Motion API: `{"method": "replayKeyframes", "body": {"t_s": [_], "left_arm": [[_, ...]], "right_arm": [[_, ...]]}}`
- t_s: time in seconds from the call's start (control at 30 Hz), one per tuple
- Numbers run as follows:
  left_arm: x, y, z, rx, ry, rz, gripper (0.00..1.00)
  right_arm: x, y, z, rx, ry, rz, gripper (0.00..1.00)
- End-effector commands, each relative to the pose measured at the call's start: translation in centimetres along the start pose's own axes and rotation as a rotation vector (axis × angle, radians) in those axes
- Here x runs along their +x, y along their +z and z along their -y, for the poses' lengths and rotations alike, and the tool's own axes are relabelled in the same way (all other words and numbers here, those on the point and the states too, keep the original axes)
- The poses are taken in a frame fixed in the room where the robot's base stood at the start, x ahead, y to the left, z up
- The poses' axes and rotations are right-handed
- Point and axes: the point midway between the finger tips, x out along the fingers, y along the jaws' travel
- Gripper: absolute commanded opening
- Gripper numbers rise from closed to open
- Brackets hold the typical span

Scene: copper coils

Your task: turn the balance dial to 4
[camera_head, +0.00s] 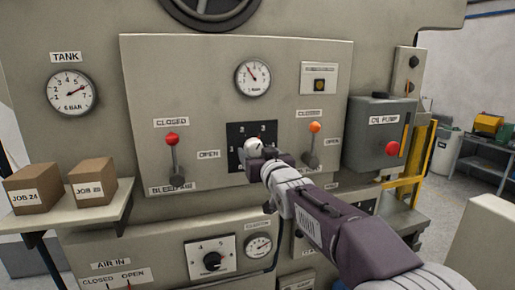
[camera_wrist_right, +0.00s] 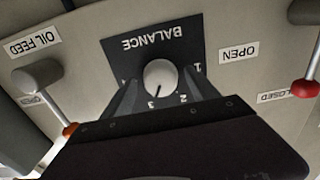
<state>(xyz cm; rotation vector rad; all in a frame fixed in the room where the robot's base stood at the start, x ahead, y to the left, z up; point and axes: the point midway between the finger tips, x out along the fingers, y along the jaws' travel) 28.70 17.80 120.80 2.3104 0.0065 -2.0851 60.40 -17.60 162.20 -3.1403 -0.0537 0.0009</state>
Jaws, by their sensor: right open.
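The balance dial is a pale round knob on a black plate (camera_head: 236,131) in the middle of the panel. The knob (camera_wrist_right: 161,75) shows clearly in the right wrist view, where the panel appears upside down. Its dark pointer line points close to the 3, with the 4 at picture left and the 2 and 1 at right. My right gripper (camera_head: 266,152) is at the dial in the head view and hides part of the plate. In the wrist view its open fingers (camera_wrist_right: 163,90) stand on either side of the knob, with gaps visible. My left gripper is not in view.
A red-knobbed lever (camera_head: 172,140) stands left of the dial and an orange-knobbed lever (camera_head: 315,128) close on its right. A grey pump box (camera_head: 376,130) juts out farther right. A shelf (camera_head: 70,218) with two cardboard boxes is at left.

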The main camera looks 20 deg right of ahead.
Motion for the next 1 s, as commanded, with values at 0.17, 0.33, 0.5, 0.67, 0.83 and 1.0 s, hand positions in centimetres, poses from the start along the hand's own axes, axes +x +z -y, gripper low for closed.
{"method": "replayKeyframes", "body": {"t_s": [0.17, 0.33, 0.5, 0.67, 0.83, 1.0], "left_arm": [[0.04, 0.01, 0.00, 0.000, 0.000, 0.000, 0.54], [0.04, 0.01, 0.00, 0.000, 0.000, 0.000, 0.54], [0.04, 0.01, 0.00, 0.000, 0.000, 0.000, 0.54], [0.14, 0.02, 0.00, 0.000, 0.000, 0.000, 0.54], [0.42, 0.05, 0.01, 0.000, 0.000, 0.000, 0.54], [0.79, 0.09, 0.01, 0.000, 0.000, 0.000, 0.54]], "right_arm": [[0.07, 0.08, 0.01, 0.000, 0.000, 0.000, 0.69], [0.05, 0.09, 0.00, 0.000, 0.000, 0.000, 0.33], [0.05, 0.10, 0.01, 0.000, 0.000, 0.001, 0.07], [0.04, 0.14, 0.01, 0.019, 0.000, 0.001, 0.07], [0.04, 0.21, 0.04, 0.090, 0.000, 0.001, 0.07], [0.04, 0.23, 0.07, 0.218, 0.000, 0.001, 0.07]]}}
